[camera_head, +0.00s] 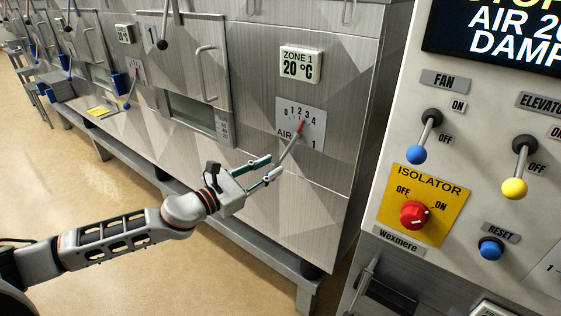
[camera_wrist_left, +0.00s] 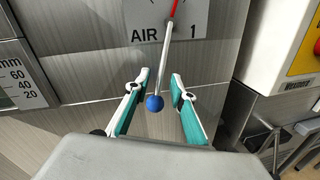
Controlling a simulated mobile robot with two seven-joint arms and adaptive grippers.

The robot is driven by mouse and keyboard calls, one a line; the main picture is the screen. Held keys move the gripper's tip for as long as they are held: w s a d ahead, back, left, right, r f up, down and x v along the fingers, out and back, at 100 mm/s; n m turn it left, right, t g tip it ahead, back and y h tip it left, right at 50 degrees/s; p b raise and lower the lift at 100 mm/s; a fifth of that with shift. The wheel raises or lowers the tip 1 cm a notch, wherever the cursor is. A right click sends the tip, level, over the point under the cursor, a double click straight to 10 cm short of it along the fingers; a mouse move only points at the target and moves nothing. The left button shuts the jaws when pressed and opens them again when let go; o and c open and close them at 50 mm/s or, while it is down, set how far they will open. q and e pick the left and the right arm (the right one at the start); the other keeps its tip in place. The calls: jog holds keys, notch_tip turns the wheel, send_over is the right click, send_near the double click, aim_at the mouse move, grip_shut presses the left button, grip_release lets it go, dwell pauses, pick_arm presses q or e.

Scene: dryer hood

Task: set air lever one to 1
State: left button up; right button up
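The air lever one is mounted on a white dial plate marked AIR 1 (camera_head: 310,140), numbered 0 to 4, on the zone 1 panel. Its red pointer (camera_head: 301,126) points up and right, near the 3. Its metal rod (camera_head: 289,151) slants down and left; the rod also shows in the wrist view (camera_wrist_left: 163,60). The blue ball knob (camera_wrist_left: 154,103) at its lower end lies between my left gripper's fingers in the wrist view, with gaps on both sides. My left gripper (camera_head: 272,167) is open, its teal and white fingers (camera_wrist_left: 160,88) apart. My right gripper is out of view.
A zone 1 display (camera_head: 300,64) reading 20 °C is above the dial. At right stands a control cabinet with a fan lever (camera_head: 424,135), elevator lever (camera_head: 519,165), red isolator knob (camera_head: 414,214) and blue reset button (camera_head: 490,249). A ledge (camera_head: 270,251) runs below the panel.

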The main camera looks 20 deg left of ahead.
aim_at(278, 164)
pick_arm(q)
jog(key=x, duration=0.2)
jog(key=shift+w+d, duration=0.2)
jog(key=shift+w, duration=0.1)
jog(key=shift+w+d, duration=0.35)
jog(key=shift+w, duration=0.2)
grip_shut()
jog(key=shift+d+f, duration=0.1)
jog(key=shift+f, duration=0.05)
